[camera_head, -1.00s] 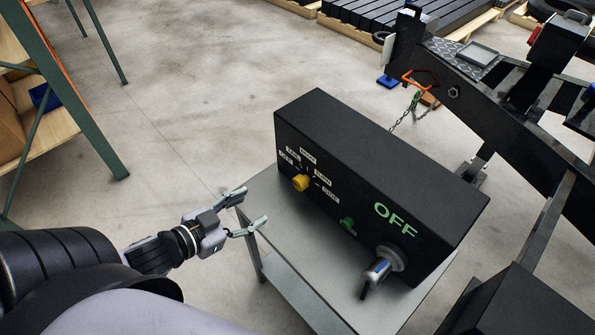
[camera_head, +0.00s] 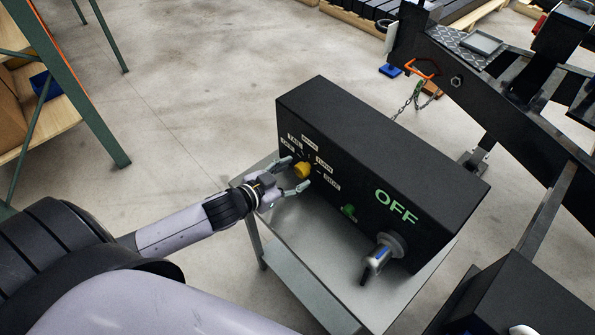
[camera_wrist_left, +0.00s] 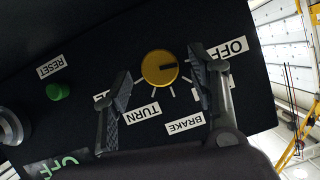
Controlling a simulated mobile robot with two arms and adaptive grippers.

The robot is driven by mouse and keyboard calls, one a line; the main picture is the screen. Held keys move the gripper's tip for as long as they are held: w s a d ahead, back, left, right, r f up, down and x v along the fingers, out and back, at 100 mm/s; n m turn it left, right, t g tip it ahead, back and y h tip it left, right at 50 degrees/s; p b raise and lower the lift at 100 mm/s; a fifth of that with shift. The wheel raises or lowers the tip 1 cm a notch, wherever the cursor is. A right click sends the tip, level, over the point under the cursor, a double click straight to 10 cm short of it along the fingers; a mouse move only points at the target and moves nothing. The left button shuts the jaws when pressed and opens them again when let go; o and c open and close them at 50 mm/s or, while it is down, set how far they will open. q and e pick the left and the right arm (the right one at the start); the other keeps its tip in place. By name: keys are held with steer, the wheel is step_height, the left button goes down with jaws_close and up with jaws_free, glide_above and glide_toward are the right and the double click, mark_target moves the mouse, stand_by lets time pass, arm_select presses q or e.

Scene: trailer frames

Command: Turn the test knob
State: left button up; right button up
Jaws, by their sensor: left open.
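The yellow test knob (camera_head: 303,171) sits on the front face of a black control box (camera_head: 390,150), with white labels around it. In the left wrist view the knob (camera_wrist_left: 160,68) shows a dark pointer mark directed towards the OFF label (camera_wrist_left: 230,48). My left gripper (camera_head: 298,174) is open, its fingers pointing at the box face. In the left wrist view the left gripper's fingertips (camera_wrist_left: 166,84) stand on either side of the knob, with visible gaps. I cannot tell whether they reach around it in depth.
A green button (camera_head: 348,211) and a silver-blue switch handle (camera_head: 377,258) are on the same face, right of the knob. The box stands on a grey cart (camera_head: 287,272). A black trailer frame (camera_head: 470,90) is behind it, and a shelf rack (camera_head: 75,85) at left.

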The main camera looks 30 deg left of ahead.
arm_select(q)
steer(key=shift+x, duration=1.2)
steer(key=shift+c, duration=0.3)
steer(key=shift+s, duration=0.1)
steer(key=c, duration=1.1)
